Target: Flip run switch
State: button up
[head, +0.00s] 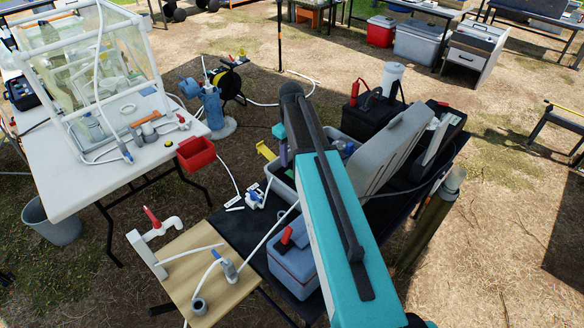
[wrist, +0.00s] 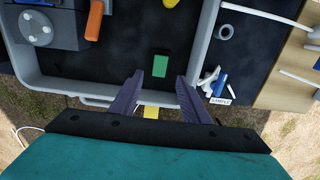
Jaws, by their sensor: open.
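An open grey case (wrist: 75,93) with a dark inside fills the upper part of the wrist view; its raised lid (head: 392,148) shows in the head view. In the case's upper left corner is a blue-grey unit (wrist: 60,38) with a round light disc and small fittings. A green block (wrist: 160,66) lies on the dark floor of the case. I cannot tell which part is the run switch. My gripper (wrist: 156,86) is open and empty, its fingers over the case's near wall, short of the green block. In the head view my arm hides much of the case.
An orange handle (wrist: 94,20) stands by the unit and a yellow piece (wrist: 171,3) lies at the top. Right of the case are a "SAMPLE" label (wrist: 220,101) and small fittings. A blue cooler (head: 294,262) and a wooden board (head: 190,265) sit nearby.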

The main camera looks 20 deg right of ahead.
aim_at(291, 174)
jog(key=shift+f+p, duration=0.8)
jog(key=shift+f, duration=2.7)
jog(key=c, duration=1.1)
jog(key=shift+o, duration=0.2)
